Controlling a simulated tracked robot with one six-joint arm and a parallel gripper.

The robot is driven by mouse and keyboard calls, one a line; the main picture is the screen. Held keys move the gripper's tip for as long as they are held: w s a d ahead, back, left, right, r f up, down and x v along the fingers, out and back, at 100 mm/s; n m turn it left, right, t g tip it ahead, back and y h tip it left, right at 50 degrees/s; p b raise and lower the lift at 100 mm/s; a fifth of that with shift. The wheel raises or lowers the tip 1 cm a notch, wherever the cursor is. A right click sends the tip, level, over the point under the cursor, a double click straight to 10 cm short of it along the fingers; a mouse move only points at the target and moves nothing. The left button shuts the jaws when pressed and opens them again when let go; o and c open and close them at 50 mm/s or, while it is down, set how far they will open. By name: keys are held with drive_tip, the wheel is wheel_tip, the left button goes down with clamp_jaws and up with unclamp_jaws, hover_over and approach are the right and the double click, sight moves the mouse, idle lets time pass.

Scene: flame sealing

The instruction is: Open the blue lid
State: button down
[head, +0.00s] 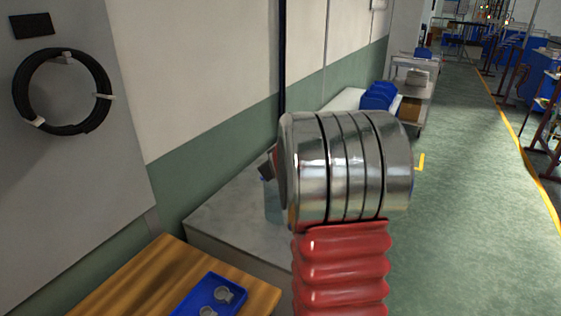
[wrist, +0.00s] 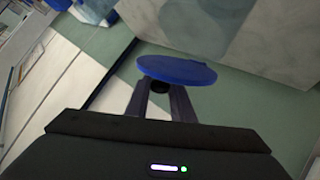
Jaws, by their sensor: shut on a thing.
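The blue lid (wrist: 176,69) is a flat round disc in the wrist view. My gripper (wrist: 160,92) is shut on a small dark knob under the disc, with one finger on each side. The lid sits tilted just beyond the fingertips. In the head view my own arm hides most of the gripper and the lid; only a dark part of the gripper shows left of the arm. A pale grey-blue box-like thing (head: 272,206) shows partly below it on the grey bench. I cannot tell whether the lid touches anything.
A wooden table (head: 135,290) stands at front left, with a blue tray (head: 228,306) holding two small metal parts. The grey bench (head: 220,222) runs along the wall behind it. Blue bins (head: 378,95) stand farther back. The green floor (head: 465,230) on the right is clear.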

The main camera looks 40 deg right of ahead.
drive_tip(key=shift+w+d+r, duration=0.15)
drive_tip(key=shift+r, duration=0.15)
drive_tip(key=shift+w+a+r+g, duration=0.2)
drive_tip(key=shift+w+a+g, duration=0.05)
drive_tip(key=shift+w+g, duration=0.05)
idle(0.3)
drive_tip(key=c, duration=1.6)
unclamp_jaws()
drive_tip(key=shift+f, duration=0.15)
drive_tip(key=shift+o, duration=0.2)
drive_tip(key=shift+a, duration=0.1)
drive_tip(key=shift+s, duration=0.1)
drive_tip(key=v, duration=1.3)
drive_tip(key=shift+s+a, duration=0.2)
